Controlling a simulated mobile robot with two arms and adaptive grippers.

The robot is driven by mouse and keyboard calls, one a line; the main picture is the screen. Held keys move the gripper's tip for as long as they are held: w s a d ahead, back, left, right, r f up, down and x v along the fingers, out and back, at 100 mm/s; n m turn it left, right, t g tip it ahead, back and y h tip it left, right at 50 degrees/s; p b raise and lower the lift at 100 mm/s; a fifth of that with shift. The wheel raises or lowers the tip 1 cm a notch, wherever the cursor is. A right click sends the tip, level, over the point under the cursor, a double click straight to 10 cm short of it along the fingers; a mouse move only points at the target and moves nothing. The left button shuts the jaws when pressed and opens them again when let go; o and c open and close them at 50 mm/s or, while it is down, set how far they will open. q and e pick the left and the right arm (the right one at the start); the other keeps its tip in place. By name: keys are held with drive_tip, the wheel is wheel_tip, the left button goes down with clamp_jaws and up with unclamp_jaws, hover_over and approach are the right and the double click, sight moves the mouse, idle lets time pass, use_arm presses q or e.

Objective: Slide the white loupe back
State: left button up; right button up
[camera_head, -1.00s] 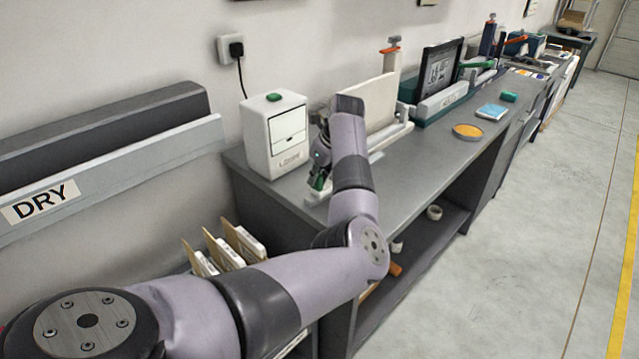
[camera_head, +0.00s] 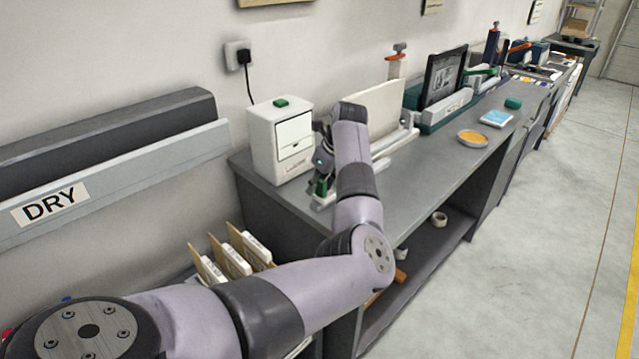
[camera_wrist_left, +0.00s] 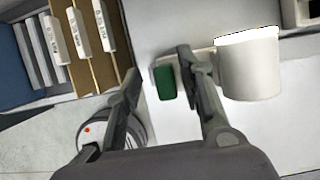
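My left gripper (camera_head: 322,168) reaches down at the near end of a white rail-like unit on the grey bench. In the left wrist view its fingers (camera_wrist_left: 161,64) are open, with a green block (camera_wrist_left: 164,83) between them and gaps on both sides. The green block also shows below the gripper in the head view (camera_head: 322,187). A white rounded, cup-like body (camera_wrist_left: 250,66), perhaps the white loupe, stands beside the right finger. My arm hides part of this unit in the head view. My right gripper is not in view.
A white box (camera_head: 265,150) with a green top button stands left of the gripper. An upright cream panel (camera_head: 385,105) stands behind my arm. Tan and white cards (camera_head: 240,255) stand below left. An orange-topped dish (camera_head: 472,138) sits farther along the bench.

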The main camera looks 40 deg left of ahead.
use_arm(q)
drive_tip(key=v, duration=1.2)
idle(0.3)
